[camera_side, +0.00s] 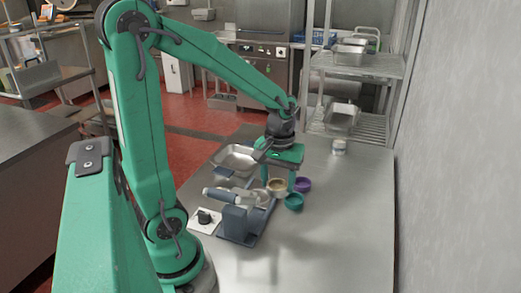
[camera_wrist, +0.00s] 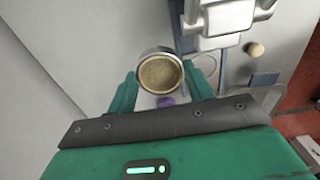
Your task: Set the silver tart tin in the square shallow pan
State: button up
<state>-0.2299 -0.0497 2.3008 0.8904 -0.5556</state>
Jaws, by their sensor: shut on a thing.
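The silver tart tin (camera_wrist: 159,74) is round with a tan inside. In the wrist view it sits between the two green fingers of my gripper (camera_wrist: 161,88), which is shut on it. In the side view the tin (camera_side: 277,186) shows at the fingertips of my gripper (camera_side: 279,182), next to the mixer. Its height above the table is hard to tell. The square shallow pan (camera_side: 236,155) is metal and lies behind the mixer, to the left of my gripper.
A grey and white stand mixer (camera_side: 237,212) stands just in front of the pan. A silver canister (camera_side: 339,147) is farther back. The table's right and front areas are clear.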

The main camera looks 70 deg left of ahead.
jog(key=shift+w+a, duration=0.25)
jog(key=shift+a, duration=0.2)
jog(key=w+a+n, duration=0.1)
jog(key=a, duration=0.4)
jog(key=w+a+f+n, duration=0.1)
jog(key=a, duration=0.4)
jog(key=w+a+n, duration=0.1)
jog(key=w+a, duration=0.1)
jog(key=a, duration=0.4)
jog(key=shift+a+f, duration=0.1)
jog(key=shift+f, duration=0.15)
jog(key=s+a+f+n, duration=0.1)
jog(key=s+a, duration=0.1)
jog(key=a, duration=0.5)
jog(key=s+a+f+n, duration=0.1)
jog(key=a+f+n, duration=0.1)
jog(key=a, duration=0.6)
jog(key=shift+s+a+f, duration=0.3)
jog(key=shift+s, duration=0.05)
jog(key=shift+f, duration=0.15)
jog(key=shift+f, duration=2.75)
jog(key=shift+f, duration=0.75)
